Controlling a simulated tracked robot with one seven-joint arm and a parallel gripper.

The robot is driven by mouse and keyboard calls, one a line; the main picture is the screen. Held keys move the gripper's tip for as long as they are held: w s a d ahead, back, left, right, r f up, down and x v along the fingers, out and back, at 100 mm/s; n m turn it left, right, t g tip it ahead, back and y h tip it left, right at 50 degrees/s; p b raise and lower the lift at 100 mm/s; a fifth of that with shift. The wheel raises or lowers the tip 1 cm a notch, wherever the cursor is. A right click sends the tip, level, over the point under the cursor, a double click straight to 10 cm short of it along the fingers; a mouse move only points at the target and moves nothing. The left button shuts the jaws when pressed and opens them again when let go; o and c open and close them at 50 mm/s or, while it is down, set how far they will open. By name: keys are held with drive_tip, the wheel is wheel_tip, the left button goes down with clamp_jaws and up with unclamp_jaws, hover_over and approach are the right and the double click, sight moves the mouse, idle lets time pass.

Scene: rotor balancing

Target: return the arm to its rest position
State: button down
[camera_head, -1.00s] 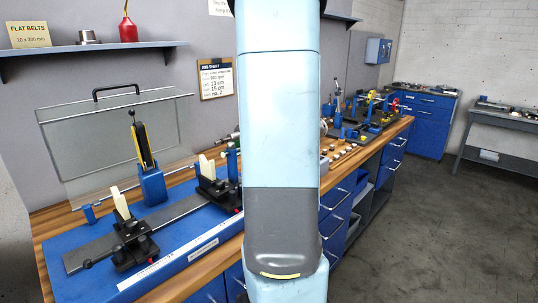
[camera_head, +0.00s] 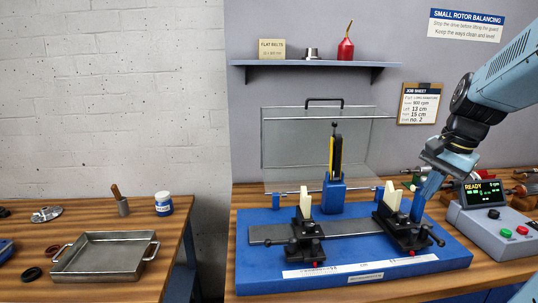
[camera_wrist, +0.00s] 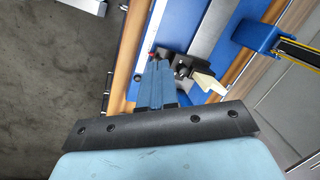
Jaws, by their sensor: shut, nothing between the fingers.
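My arm reaches in from the upper right in the head view, with its gripper (camera_head: 418,212) pointing down. The blue fingers are closed together and hold nothing. In the head view the fingertips appear in front of or just above the right black support (camera_head: 403,232) of the balancing stand; the exact gap cannot be told. In the wrist view the shut fingers (camera_wrist: 158,68) point towards a black support with a cream upright piece (camera_wrist: 208,82).
The blue balancing base (camera_head: 258,270) carries two supports and a blue post with a yellow strip (camera_head: 333,190). A clear guard (camera_head: 285,150) stands behind. A control box reading READY (camera_head: 490,228) is close right of my gripper. A metal tray (camera_head: 100,275) sits on the left bench.

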drive_tip(key=s+a+r+n+t+h, duration=0.1)
drive_tip(key=s+a+n+t, duration=0.2)
drive_tip(key=s+a+n, duration=0.6)
drive_tip(key=a+n, duration=0.1)
drive_tip(key=a, duration=0.3)
drive_tip(key=shift+s+a+r+n+t+h, duration=0.15)
drive_tip(key=shift+s+r+n+t+h, duration=0.1)
drive_tip(key=shift+n+t+h, duration=0.05)
idle(1.1)
